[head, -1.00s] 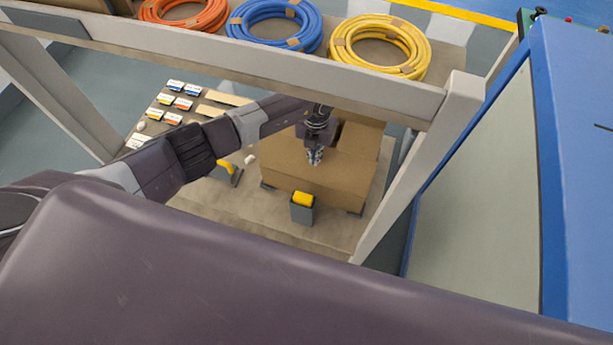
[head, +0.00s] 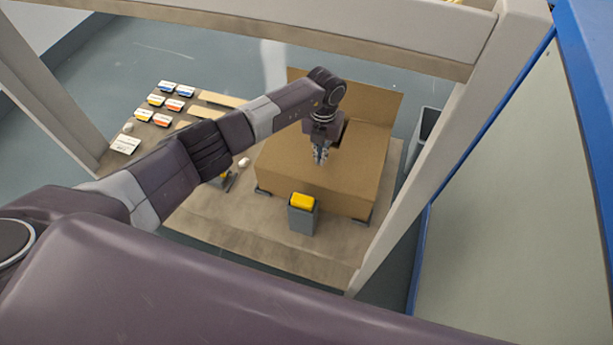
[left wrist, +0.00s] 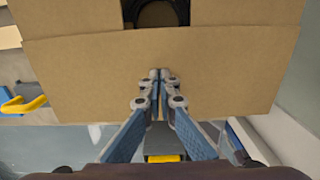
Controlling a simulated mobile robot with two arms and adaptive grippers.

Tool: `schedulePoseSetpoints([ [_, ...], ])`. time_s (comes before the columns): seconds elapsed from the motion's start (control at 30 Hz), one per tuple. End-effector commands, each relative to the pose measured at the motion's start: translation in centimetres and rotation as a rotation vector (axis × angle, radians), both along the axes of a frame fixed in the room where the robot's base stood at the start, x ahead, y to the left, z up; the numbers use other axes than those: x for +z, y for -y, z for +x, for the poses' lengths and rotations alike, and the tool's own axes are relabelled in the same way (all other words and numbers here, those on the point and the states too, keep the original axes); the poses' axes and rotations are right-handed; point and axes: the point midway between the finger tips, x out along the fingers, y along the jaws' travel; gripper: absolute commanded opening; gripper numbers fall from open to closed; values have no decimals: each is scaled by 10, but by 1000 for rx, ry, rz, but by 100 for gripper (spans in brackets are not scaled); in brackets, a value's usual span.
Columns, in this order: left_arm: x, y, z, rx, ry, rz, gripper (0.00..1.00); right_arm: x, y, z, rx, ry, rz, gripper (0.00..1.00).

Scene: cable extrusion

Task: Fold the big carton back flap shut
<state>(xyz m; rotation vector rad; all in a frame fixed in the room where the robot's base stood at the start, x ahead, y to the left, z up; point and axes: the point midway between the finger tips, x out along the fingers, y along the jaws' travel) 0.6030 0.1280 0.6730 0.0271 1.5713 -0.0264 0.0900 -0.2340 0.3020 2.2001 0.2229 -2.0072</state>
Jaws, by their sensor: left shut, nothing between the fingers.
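The big carton (head: 315,188) stands on the workbench. Its back flap (head: 378,108) stands up at the far side, partly hidden behind my left arm. My left gripper (head: 320,158) points down over the carton's top and is shut and empty. In the left wrist view the shut fingertips (left wrist: 160,75) are over the folded-in front flap (left wrist: 95,75). Beyond that flap, a gap between the side flaps shows a dark round thing (left wrist: 155,14) inside. I cannot tell whether the fingertips touch the cardboard. My right gripper is not in view.
A grey holder with a yellow block (head: 302,201) stands in front of the carton. Small labelled cards (head: 165,103) lie at the left. A pale frame beam (head: 300,30) crosses above, and a post (head: 440,140) rises at the right. A grey bin (head: 428,122) is behind the post.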

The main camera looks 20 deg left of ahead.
Motion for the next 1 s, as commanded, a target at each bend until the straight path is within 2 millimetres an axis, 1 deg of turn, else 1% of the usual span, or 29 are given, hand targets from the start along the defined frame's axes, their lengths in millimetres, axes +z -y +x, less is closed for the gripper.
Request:
schedulePoseSetpoints([
  [0.03, -8, 0, 0, 1, 1, 0, 0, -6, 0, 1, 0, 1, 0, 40],
  [0.2, -15, 0, -2, 1, -1, 1, 0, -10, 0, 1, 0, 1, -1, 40],
  [0.6, -17, -1, -4, 1, -5, 3, 0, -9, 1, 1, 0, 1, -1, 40],
  [0.67, -13, -1, -4, 1, -5, 3, 0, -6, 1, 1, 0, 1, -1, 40],
  [0.77, -1, -1, -4, 0, -5, 3, 0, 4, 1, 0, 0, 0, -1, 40],
  [1.0, 37, -1, -2, 0, -2, 2, 0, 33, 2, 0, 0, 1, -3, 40],
])
